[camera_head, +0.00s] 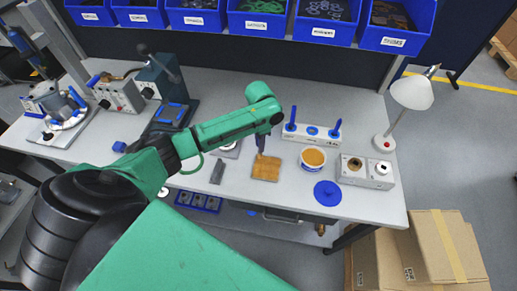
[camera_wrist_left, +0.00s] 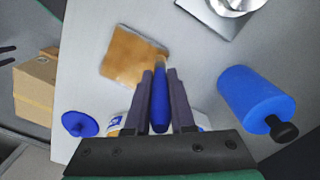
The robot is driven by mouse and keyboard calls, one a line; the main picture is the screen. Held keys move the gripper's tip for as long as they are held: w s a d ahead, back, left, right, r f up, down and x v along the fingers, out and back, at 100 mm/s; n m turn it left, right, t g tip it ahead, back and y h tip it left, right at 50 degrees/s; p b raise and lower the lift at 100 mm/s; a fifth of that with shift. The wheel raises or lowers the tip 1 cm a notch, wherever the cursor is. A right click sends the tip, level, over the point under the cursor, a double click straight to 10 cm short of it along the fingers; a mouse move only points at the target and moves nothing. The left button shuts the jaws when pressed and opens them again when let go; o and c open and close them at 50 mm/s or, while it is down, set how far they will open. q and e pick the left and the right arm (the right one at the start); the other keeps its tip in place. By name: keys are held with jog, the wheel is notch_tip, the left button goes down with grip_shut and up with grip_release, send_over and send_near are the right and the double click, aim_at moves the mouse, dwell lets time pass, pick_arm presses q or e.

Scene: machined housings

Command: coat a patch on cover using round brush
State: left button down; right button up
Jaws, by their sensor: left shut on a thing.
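A square plate-like piece with a streaky orange-brown face (camera_head: 265,168) lies flat on the grey bench; it also shows in the left wrist view (camera_wrist_left: 134,55). I take it for the cover; I cannot tell coating from bare surface. My left gripper (camera_head: 262,143) is above its back edge, pointing down. In the left wrist view the fingers (camera_wrist_left: 160,82) are shut on the blue-handled round brush (camera_wrist_left: 160,100). The brush tip is at the cover's near edge; I cannot tell whether it touches. My right gripper is not in view.
A tub of orange-brown coating (camera_head: 313,157) stands right of the cover, its blue lid (camera_head: 327,193) in front. Behind is a white holder (camera_head: 312,136) with upright blue handles. A lamp (camera_head: 410,92), a grey block (camera_head: 366,172) and a dark bar (camera_head: 217,171) are nearby.

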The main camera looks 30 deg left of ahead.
pick_arm(q)
jog(key=shift+s+d+p, duration=0.1)
jog(key=shift+s+p, duration=0.05)
jog(key=shift+p, duration=0.2)
jog(key=shift+s+d+r+p, duration=0.15)
jog(key=shift+s+p, duration=0.15)
jog(key=shift+s, duration=0.15)
jog(key=shift+s+d+r+p, duration=0.1)
jog(key=shift+s+p, duration=0.2)
jog(key=shift+s, duration=0.15)
jog(key=shift+s+f, duration=0.1)
jog(key=shift+s, duration=0.15)
jog(key=shift+d+f, duration=0.1)
jog(key=shift+w+a+f+b, duration=0.1)
jog(key=shift+w+a+b, duration=0.05)
jog(key=shift+w+b, duration=0.35)
jog(key=shift+w+a+f+b, duration=0.15)
jog(key=shift+w+b, duration=0.15)
jog(key=shift+w, duration=0.25)
jog(key=shift+w+a+r, duration=0.15)
jog(key=shift+w, duration=0.25)
jog(key=shift+s, duration=0.1)
